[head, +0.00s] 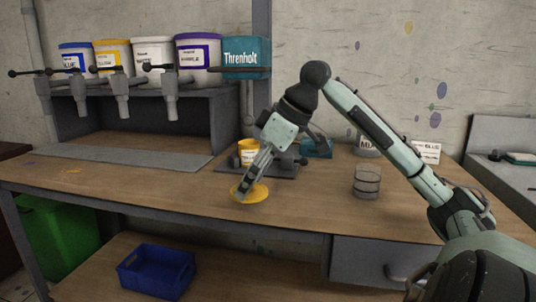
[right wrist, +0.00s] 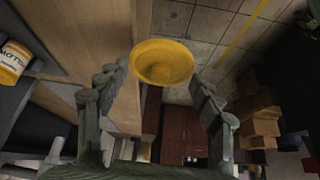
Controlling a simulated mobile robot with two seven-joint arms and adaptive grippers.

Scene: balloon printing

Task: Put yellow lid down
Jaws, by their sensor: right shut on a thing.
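The yellow lid (head: 258,193) is a round, shallow dish shape near the front edge of the workbench (head: 190,195). My right gripper (head: 243,190) reaches down to it from above and is shut on it. In the right wrist view the lid (right wrist: 162,62) sits between the two fingertips, with the bench edge and floor behind it. I cannot tell whether the lid touches the bench top. A yellow tub (head: 248,146) stands behind my gripper, partly hidden by it; a labelled yellow tub (right wrist: 12,62) shows at the left of the wrist view. My left gripper is out of view.
A dark dispenser rack (head: 170,88) with paint buckets stands at the back left. A blue crate (head: 157,271) is on the lower shelf. The bench left of the lid is clear.

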